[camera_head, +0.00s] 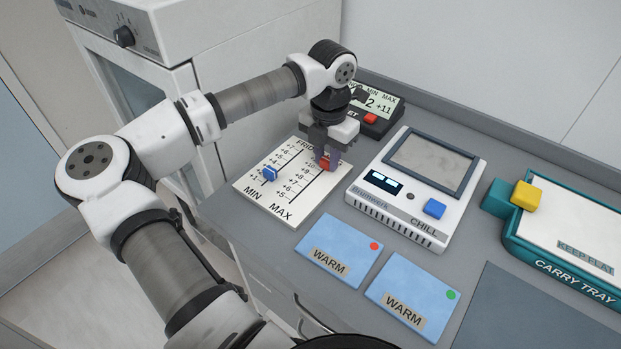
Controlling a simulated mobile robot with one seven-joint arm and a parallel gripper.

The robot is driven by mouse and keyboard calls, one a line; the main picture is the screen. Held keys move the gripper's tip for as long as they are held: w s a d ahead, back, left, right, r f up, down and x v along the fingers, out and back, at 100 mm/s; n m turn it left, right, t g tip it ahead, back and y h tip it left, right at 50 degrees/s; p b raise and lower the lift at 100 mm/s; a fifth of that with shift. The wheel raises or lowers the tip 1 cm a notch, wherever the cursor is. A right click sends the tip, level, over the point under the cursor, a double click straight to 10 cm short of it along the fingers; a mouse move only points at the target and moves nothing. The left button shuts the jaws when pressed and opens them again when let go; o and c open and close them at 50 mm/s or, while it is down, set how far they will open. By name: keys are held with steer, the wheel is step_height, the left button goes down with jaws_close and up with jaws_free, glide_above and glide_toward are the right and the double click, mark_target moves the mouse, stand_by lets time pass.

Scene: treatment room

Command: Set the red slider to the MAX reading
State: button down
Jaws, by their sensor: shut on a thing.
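A white slider board (289,210) lies on the counter, with two scales marked MIN and MAX at its front edge. The red slider (325,164) sits on the MAX scale, near its upper part, by about +9 or +10; the exact mark is hard to read. My gripper (325,155) points down over it and is shut on it, hiding part of the scale. The blue slider (270,173) stands on the MIN scale near its lower marks.
A white device labelled CHILL (418,187) stands right of the board. Two blue WARM packs (338,248) lie in front. A teal carry tray (572,262) with a yellow-topped clip is at the far right. A white cabinet (165,45) stands at the back left.

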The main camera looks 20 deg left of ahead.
steer(key=shift+w+d, duration=0.1)
steer(key=shift+w, duration=0.25)
steer(key=shift+r, duration=0.1)
steer(key=shift+w, duration=0.1)
steer(key=c, duration=1.2)
jaws_free()
step_height(320, 180, up, 14)
steer(key=b, duration=0.2)
steer(key=shift+f, duration=0.2)
